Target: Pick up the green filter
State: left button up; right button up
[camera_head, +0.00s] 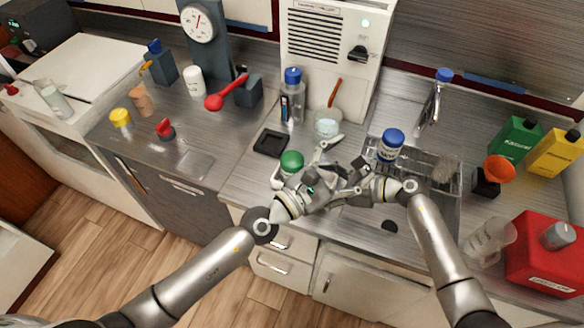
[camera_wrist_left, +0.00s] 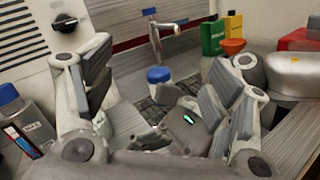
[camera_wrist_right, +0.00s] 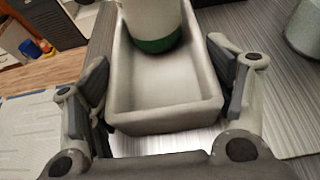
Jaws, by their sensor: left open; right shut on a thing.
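The green filter (camera_head: 291,161) has a green top and a pale body and stands on the counter side left of the sink. In the right wrist view its pale cylinder with a green lower band (camera_wrist_right: 153,22) stands upright at the far end of a grey open box (camera_wrist_right: 165,112). My right gripper (camera_wrist_right: 165,75) is shut on the sides of this box, not on the filter. My left gripper (camera_wrist_left: 165,85) is open, with my right gripper's body in front of it. In the head view the two grippers overlap and hide most of the box.
A blue-lidded jar (camera_head: 390,143) stands at the sink rack (camera_head: 440,172). A black square tray (camera_head: 270,143), a bottle (camera_head: 292,97) and a glass beaker (camera_head: 327,122) are behind the filter. The counter left of the tray has some free room.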

pick_arm(q)
jog(key=s+a+f+n+t+y, duration=0.3)
jog(key=a+f+n+y, duration=0.15)
jog(key=a+n, duration=0.2)
jog(key=s+a+f+n+t+y, duration=0.2)
jog(key=a+f+n+y, duration=0.1)
jog(key=a+n+y, duration=0.3)
send_near(295, 151)
jog(key=shift+w+d+f+m, duration=0.1)
jog(key=shift+w+f+m, duration=0.1)
jog(key=shift+w, duration=0.35)
jog(key=shift+w+d+f+m, duration=0.1)
jog(key=shift+w+f, duration=0.05)
jog(key=shift+w, duration=0.45)
jog(key=x, duration=0.5)
jog(key=shift+w+f, duration=0.25)
jog(key=shift+w, duration=0.05)
jog(key=c, duration=1.4)
jog(key=shift+o, duration=0.2)
jog(key=shift+r, duration=0.15)
jog(key=shift+r, duration=4.9)
